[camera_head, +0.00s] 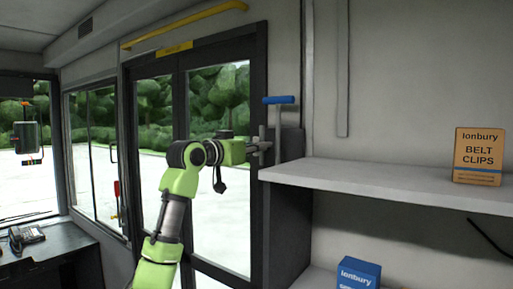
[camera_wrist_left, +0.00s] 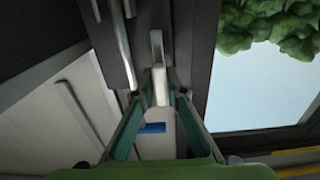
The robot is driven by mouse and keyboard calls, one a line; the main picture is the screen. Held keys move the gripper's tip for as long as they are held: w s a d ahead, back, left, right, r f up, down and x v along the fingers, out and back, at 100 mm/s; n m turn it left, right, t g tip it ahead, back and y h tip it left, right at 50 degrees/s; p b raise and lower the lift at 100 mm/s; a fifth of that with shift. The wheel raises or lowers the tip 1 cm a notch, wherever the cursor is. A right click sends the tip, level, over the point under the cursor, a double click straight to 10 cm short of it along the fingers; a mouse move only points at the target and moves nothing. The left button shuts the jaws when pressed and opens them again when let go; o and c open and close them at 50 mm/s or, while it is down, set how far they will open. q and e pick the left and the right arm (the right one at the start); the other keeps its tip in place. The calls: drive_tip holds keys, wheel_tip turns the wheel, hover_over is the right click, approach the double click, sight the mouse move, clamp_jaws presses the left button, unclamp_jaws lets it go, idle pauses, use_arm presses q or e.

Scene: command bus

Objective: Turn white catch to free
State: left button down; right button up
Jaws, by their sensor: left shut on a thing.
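The white catch (camera_wrist_left: 160,86) is a pale, narrow lever on the dark door post; in the left wrist view it stands between my fingers. In the head view its pale upper end (camera_head: 262,132) shows just above my fingertips, beside the door frame. My left gripper (camera_head: 261,147) reaches in from the left, and its fingers are closed on the catch. The left wrist view shows both fingers (camera_wrist_left: 160,100) along the sides of the catch. Its lower part is partly hidden by the fingers in the head view. My right gripper is not in view.
A white shelf (camera_head: 375,183) extends right, holding a belt clips box (camera_head: 478,157). A blue box (camera_head: 358,274) is below. The glazed door (camera_head: 218,200) stands behind my arm.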

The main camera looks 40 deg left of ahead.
use_arm(q)
drive_tip(key=shift+f, duration=0.25)
drive_tip(key=c, duration=2.1)
unclamp_jaws()
drive_tip(key=shift+s+r, duration=0.1)
drive_tip(key=shift+r, duration=0.05)
drive_tip(key=s, duration=0.4)
drive_tip(key=s+d, duration=0.1)
drive_tip(key=s, duration=0.7)
drive_tip(key=shift+d, duration=0.15)
drive_tip(key=shift+w, duration=0.1)
